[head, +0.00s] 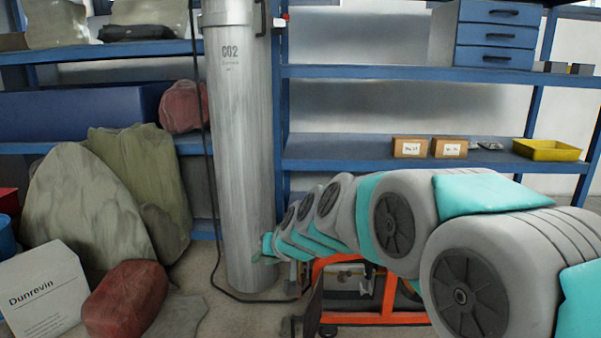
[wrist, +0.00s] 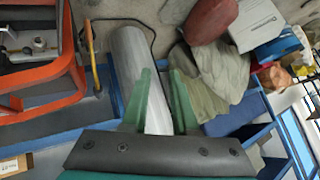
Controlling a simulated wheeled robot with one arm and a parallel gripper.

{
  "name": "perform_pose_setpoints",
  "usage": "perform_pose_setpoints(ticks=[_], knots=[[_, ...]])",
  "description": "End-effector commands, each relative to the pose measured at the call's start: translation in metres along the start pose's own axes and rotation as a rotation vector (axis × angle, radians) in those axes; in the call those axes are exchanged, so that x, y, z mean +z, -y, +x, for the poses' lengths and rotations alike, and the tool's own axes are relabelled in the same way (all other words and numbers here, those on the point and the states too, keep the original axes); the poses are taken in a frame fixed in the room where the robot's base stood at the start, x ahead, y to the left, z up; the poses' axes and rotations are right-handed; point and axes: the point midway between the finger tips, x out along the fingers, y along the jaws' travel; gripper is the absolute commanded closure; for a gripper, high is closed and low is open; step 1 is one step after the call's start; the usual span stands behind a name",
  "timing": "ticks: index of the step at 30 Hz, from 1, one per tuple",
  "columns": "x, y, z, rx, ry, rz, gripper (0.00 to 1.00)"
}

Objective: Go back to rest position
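My arm reaches from the lower right of the head view toward the middle. My gripper (head: 265,250) is at its far end, small in the head view, in front of the lower part of a tall grey CO2 cylinder (head: 240,150). In the wrist view my gripper (wrist: 161,80) shows two green fingers standing apart, with nothing visible held between them. The cylinder (wrist: 130,50) lies behind the fingers there. I cannot tell whether the fingers touch it.
An orange frame (head: 375,317) stands under my arm. Blue shelving (head: 400,72) runs behind, bearing small cardboard boxes (head: 410,147) and a yellow tray (head: 547,150). Sacks (head: 85,210), a red bundle (head: 125,300) and a white box (head: 40,290) sit at left. A black cable (head: 216,200) hangs beside the cylinder.

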Motion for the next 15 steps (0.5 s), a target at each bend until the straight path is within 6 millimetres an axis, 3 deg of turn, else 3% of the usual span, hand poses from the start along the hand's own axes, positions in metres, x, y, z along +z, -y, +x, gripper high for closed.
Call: perform_pose_setpoints(ticks=[1, 9, 15], knots=[[0.023, -0.011, -0.019, 0.017, 0.052, -0.005, 0.73], [0.171, -0.072, -0.112, 0.16, 0.401, 0.019, 0.73], [0.258, -0.107, -0.175, 0.28, 0.599, 0.072, 0.73]])
